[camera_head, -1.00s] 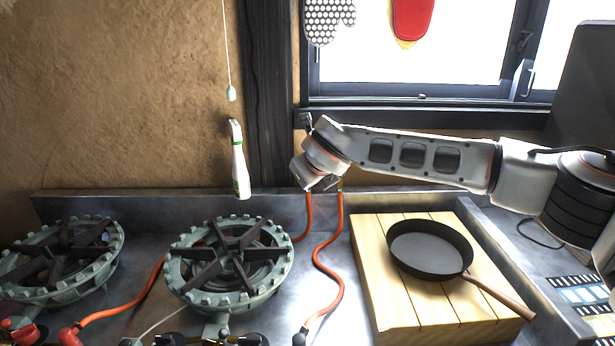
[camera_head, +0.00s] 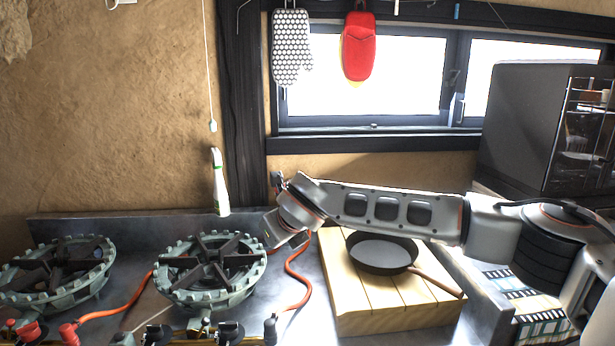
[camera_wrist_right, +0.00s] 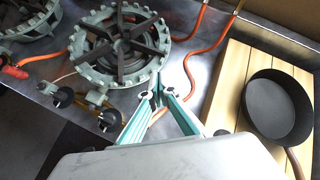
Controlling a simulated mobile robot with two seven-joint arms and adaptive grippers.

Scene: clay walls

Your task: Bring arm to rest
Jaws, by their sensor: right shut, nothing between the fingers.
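My right arm (camera_head: 388,211) comes in from the right in the head view and reaches left across the back of the counter, in front of the wall and window. Its wrist end (camera_head: 295,215) hangs bent near the hoses; the gripper's fingers are not clear there. In the right wrist view my right gripper (camera_wrist_right: 161,95) is shut and empty, with its teal fingers together above the counter, between the burner and the board. My left gripper is in no view.
A gas burner (camera_head: 210,268) and a second burner (camera_head: 55,275) stand at left, with orange hoses (camera_head: 293,275). A black pan (camera_head: 382,253) sits on a wooden board (camera_head: 385,318), partly under my arm. A dark cabinet (camera_head: 525,125) stands at right. Mitts (camera_head: 292,45) hang above.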

